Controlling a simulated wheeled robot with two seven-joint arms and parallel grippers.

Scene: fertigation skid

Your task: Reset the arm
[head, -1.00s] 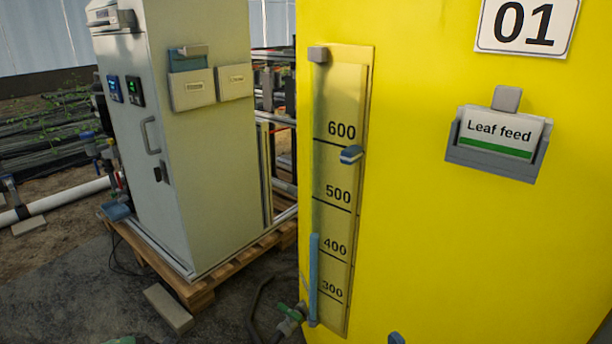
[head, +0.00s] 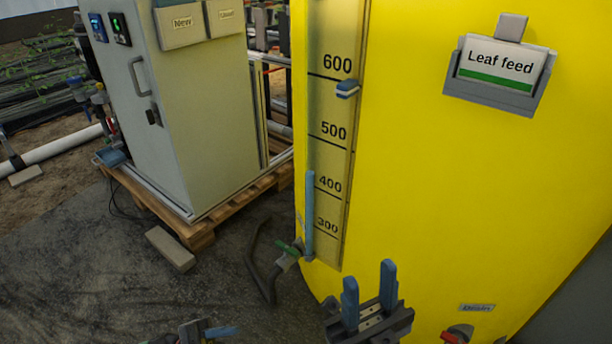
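My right gripper (head: 369,292) is at the bottom centre of the head view, in front of the yellow tank (head: 420,190). Its two blue fingers point up and stand apart with nothing between them. My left gripper (head: 208,332) shows only in part at the bottom edge, left of centre, over the dark floor. One blue finger is visible; the rest is cut off, so I cannot tell its opening.
The tank carries a level scale (head: 330,150) with a blue slider (head: 347,88), a green-handled valve (head: 290,249) and a Leaf feed card holder (head: 497,68). A grey cabinet (head: 200,120) stands on a wooden pallet (head: 205,236) at left. A loose block (head: 170,249) lies on the floor.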

